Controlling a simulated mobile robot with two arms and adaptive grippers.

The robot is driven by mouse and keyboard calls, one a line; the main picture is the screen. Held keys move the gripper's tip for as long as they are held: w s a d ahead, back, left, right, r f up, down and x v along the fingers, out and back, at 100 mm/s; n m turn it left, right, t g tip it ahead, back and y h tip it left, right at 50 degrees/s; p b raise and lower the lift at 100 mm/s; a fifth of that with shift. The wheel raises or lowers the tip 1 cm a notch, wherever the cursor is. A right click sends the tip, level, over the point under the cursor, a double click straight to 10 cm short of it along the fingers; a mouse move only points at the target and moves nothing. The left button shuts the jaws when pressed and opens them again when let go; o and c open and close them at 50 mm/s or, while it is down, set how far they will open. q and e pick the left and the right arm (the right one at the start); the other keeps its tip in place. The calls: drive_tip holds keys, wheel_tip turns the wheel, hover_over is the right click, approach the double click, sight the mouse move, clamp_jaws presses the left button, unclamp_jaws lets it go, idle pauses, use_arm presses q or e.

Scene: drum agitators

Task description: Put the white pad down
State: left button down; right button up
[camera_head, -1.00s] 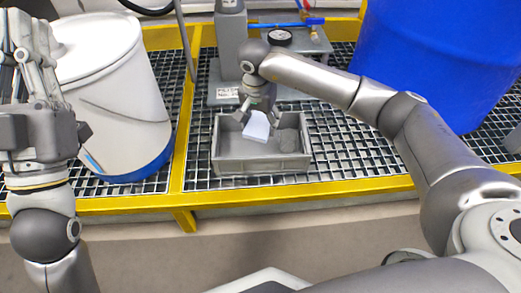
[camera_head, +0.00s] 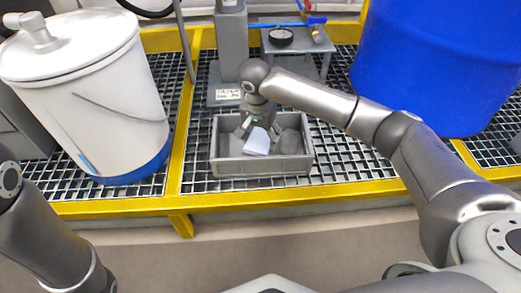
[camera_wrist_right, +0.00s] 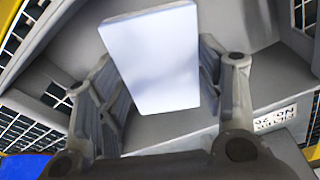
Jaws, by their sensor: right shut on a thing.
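The white pad (camera_head: 257,141) is a pale, flat block, tilted, inside the grey bin (camera_head: 262,169). My right gripper (camera_head: 258,130) reaches down into the bin from above and is shut on the pad. In the right wrist view the pad (camera_wrist_right: 155,60) sits between the two fingers of the right gripper (camera_wrist_right: 157,72). Whether the pad touches the bin floor cannot be told. My left gripper is out of view; only part of my left arm shows at the lower left.
The bin stands on a grating with a yellow edge (camera_head: 300,190). A white drum (camera_head: 100,95) stands left, a blue drum (camera_head: 435,65) right, a grey post (camera_head: 231,45) behind.

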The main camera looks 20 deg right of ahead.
sight(260, 140)
drive_tip(key=shift+f, duration=0.35)
wheel_tip(260, 140, down, 4)
drive_tip(key=shift+r+b, duration=0.25)
drive_tip(key=shift+b, duration=1)
drive_tip(key=shift+r, duration=0.15)
drive_tip(key=o, duration=0.7)
